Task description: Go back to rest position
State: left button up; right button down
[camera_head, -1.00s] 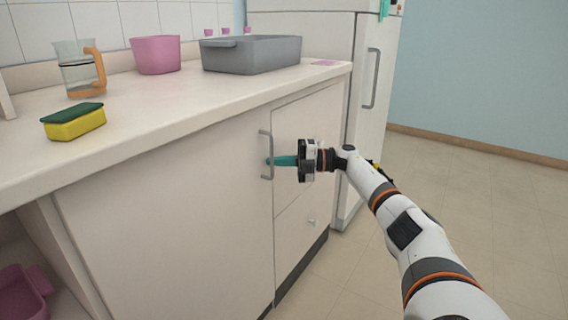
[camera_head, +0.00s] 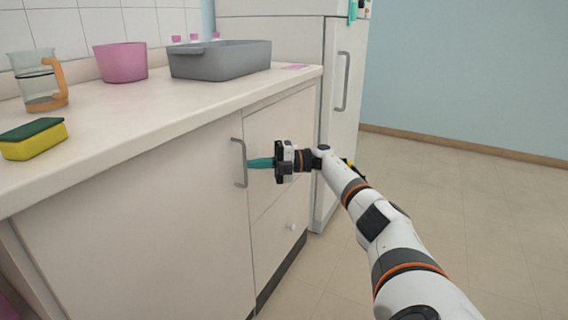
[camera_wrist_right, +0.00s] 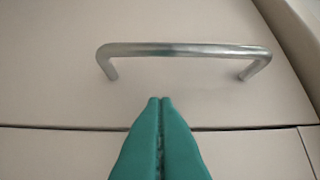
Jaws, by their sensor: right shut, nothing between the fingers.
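My right gripper (camera_head: 258,163) has teal fingers and is in front of the cabinet, just right of a grey metal cabinet handle (camera_head: 237,163). In the right wrist view the two fingertips (camera_wrist_right: 160,100) are pressed together with nothing between them. The handle (camera_wrist_right: 185,49) is beyond the tips there, and a gap of door surface shows between them. The cabinet door (camera_head: 150,225) looks shut. My left gripper does not show in any view.
The counter (camera_head: 120,125) holds a glass jug (camera_head: 38,85), a yellow and green sponge (camera_head: 33,140), a pink container (camera_head: 122,63) and a grey basin (camera_head: 225,62). A white fridge (camera_head: 340,110) stands behind the cabinet. The floor (camera_head: 440,200) at the right is clear.

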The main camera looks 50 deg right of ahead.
jog(key=v, duration=1.1)
jog(key=shift+s+a+f, duration=0.15)
jog(key=shift+s+a, duration=0.2)
